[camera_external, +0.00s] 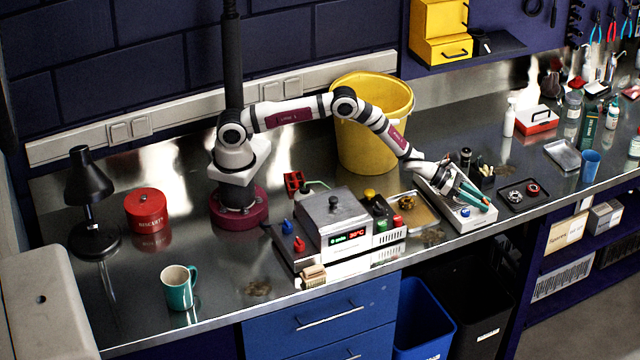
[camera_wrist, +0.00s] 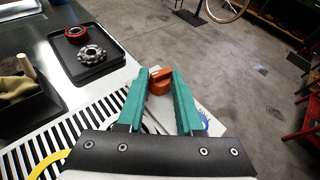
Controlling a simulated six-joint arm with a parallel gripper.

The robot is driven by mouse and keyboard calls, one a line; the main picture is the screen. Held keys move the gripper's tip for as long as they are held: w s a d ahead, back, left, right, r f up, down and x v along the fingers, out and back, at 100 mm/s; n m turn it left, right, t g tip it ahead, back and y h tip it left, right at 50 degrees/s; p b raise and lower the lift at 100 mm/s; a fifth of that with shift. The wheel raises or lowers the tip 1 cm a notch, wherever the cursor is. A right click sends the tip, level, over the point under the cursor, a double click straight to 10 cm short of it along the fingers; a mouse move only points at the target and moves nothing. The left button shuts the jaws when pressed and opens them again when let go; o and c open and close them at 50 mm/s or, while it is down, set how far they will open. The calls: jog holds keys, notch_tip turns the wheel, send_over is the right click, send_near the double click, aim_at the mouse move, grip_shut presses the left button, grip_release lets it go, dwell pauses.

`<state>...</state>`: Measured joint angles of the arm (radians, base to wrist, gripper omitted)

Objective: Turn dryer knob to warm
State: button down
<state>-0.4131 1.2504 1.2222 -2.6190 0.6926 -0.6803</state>
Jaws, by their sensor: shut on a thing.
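The orange dryer knob (camera_wrist: 159,84) shows between the tips of my teal fingers in the wrist view. My gripper (camera_wrist: 160,76) is shut on it. In the outside view my gripper (camera_external: 484,203) reaches down over the right end of the white dryer (camera_external: 462,222), and the knob is mostly hidden by the fingers. The dryer's slatted white top (camera_wrist: 88,127) shows in the wrist view. A blue mark (camera_wrist: 205,125) shows on a white panel beside the right finger. Which setting the knob points to cannot be told.
A black tray (camera_external: 513,206) with round metal parts lies right of the dryer. A yellow bucket (camera_external: 370,125) stands behind my arm. The bench's front edge is close.

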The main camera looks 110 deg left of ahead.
jog(key=shift+a, duration=0.15)
jog(key=shift+w+a+r+m+h, duration=0.1)
jog(key=shift+m+h, duration=0.8)
jog(key=shift+h, duration=0.1)
jog(key=m+h, duration=0.2)
jog(key=h, duration=0.1)
jog(key=shift+a+m+g, duration=0.1)
jog(key=shift+m+g, duration=0.2)
jog(key=shift+g, duration=0.1)
jog(key=c, duration=0.6)
grip_release()
